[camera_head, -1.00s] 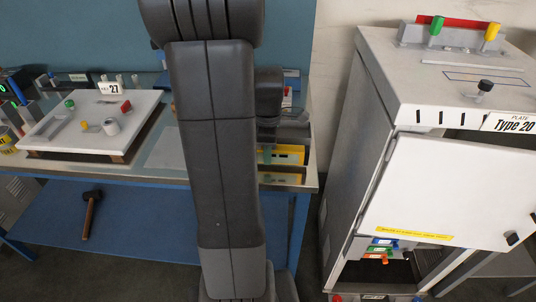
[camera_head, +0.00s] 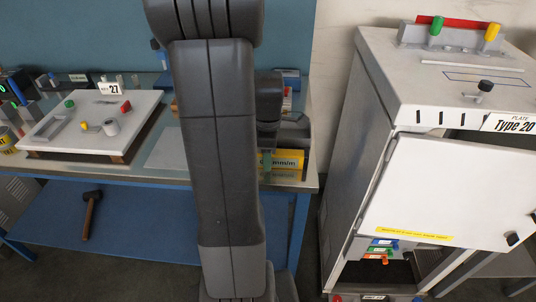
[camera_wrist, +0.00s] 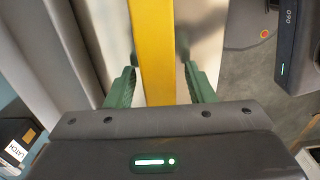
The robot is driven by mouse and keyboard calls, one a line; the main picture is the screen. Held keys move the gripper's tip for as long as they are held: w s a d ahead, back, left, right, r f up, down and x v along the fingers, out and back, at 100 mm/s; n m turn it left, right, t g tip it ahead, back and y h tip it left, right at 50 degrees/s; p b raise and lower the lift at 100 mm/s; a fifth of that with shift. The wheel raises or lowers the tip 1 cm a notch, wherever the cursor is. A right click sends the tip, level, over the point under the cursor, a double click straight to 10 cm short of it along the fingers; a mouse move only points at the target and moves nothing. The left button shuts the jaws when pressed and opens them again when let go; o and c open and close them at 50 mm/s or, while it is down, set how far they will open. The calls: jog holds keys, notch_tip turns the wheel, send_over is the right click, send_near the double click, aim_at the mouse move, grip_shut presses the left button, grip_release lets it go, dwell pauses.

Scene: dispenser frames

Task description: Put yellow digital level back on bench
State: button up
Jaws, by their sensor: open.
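The yellow digital level (camera_head: 284,160) is at the right end of the bench (camera_head: 160,178), beside my dark arm, with dark lettering on its face. Its left part is hidden by my arm. In the wrist view it is a long yellow bar (camera_wrist: 155,45) running down between the fingers of my gripper (camera_wrist: 160,84). The green fingers are spread, with a visible gap on each side of the bar. In the head view one green finger (camera_head: 267,164) overlaps the level's near face. I cannot tell whether the level rests fully on the bench top.
A white plate marked 27 (camera_head: 75,135) with small parts stands on the bench's left side. A hammer (camera_head: 90,212) lies on the lower shelf. A cabinet (camera_head: 372,140) with an open white door (camera_head: 455,190) stands to the right, across a floor gap.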

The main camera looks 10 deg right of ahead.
notch_tip(320, 180, up, 12)
dwell(0.4)
notch_tip(320, 180, down, 12)
jog(key=shift+f, duration=0.2)
notch_tip(320, 180, up, 2)
jog(key=shift+w, duration=0.1)
jog(key=shift+r, duration=0.65)
jog(key=shift+f, duration=0.1)
